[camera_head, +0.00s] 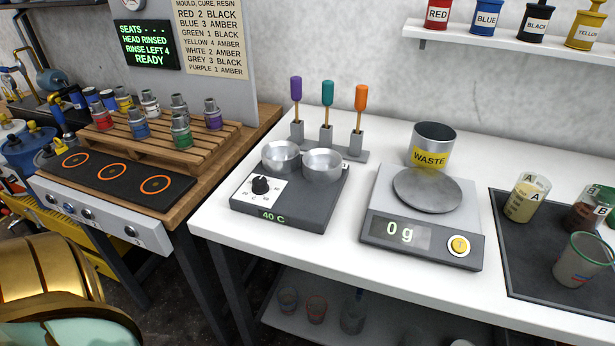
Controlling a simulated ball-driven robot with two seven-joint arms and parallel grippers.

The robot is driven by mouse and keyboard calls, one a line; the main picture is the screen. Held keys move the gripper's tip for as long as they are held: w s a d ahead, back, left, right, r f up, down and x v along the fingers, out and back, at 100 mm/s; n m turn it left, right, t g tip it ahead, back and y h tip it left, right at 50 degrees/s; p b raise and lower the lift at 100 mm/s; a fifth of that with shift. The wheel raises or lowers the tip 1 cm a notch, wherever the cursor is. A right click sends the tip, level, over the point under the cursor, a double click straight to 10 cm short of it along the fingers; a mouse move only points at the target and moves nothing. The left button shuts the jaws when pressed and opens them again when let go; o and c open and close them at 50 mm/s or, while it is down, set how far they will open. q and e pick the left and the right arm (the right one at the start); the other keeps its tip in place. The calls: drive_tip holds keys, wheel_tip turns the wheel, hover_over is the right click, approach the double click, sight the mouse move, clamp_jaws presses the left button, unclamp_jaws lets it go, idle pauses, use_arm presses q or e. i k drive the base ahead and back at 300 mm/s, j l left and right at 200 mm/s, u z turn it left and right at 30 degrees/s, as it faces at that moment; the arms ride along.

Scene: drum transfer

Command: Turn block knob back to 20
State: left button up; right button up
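The dark grey heating block (312,207) stands on the white bench, left of the scale. Its black knob (261,185) sits on a white dial plate (258,193) with small markings, too small to read surely. The green display (274,216) on the block's front reads 40 C. Two metal cups (281,156) (322,164) sit in the back of the block. Neither of my grippers shows in the head view, and nothing touches the knob.
A scale (420,248) reading 0 g stands right of the block. A WASTE can (433,140) is behind it. Purple, teal and orange tools (327,93) stand upright behind the block. A dark tray (520,275) with cups lies right. Bench in front of the block is clear.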

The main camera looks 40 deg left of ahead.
sight(260, 186)
drive_tip(key=l+u, duration=0.1)
drive_tip(key=u, duration=0.85)
drive_tip(key=k+l+u, duration=0.1)
drive_tip(key=u, duration=0.4)
